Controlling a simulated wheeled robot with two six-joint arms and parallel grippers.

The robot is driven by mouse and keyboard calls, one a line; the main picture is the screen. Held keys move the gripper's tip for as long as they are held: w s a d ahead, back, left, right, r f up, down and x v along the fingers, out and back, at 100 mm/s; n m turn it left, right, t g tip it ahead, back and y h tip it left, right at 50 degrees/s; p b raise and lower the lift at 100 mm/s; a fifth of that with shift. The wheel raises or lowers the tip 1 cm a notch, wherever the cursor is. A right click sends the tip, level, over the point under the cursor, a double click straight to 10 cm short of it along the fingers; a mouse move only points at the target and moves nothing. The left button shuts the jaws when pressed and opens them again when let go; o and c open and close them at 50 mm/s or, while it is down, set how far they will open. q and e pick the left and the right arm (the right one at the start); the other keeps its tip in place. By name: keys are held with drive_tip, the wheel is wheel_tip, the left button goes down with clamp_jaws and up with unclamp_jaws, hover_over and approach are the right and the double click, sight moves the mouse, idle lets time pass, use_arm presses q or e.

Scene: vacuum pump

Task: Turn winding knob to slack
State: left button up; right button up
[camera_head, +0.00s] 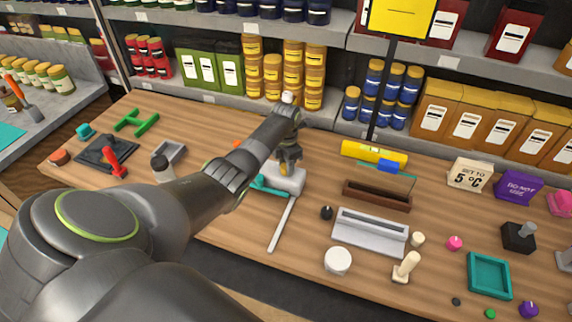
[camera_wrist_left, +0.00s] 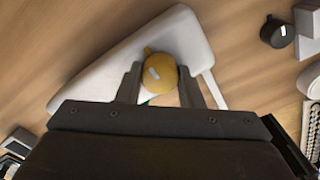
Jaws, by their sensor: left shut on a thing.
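The winding knob looks to be the round yellow knob (camera_wrist_left: 158,72) on top of a white body (camera_wrist_left: 185,32). My left gripper (camera_wrist_left: 160,80) is shut on this knob, with one finger on each side. A long pale bar (camera_head: 283,224) runs from the body toward the table's front. My right gripper is not in view.
A small black knob (camera_head: 326,212), a grey tray (camera_head: 370,232) and a brown trough (camera_head: 377,196) stand right of the white body. A yellow cylinder (camera_head: 373,153) lies behind. A red-handled lever (camera_head: 114,162) is at left. Shelves of jars line the back.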

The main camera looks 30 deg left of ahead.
use_arm(q)
drive_tip(key=shift+w+r, duration=0.1)
drive_tip(key=shift+r, duration=0.05)
drive_tip(key=o, duration=1)
drive_tip(key=shift+c, duration=0.2)
wheel_tip(320, 180, up, 17)
drive_tip(key=shift+r, duration=0.15)
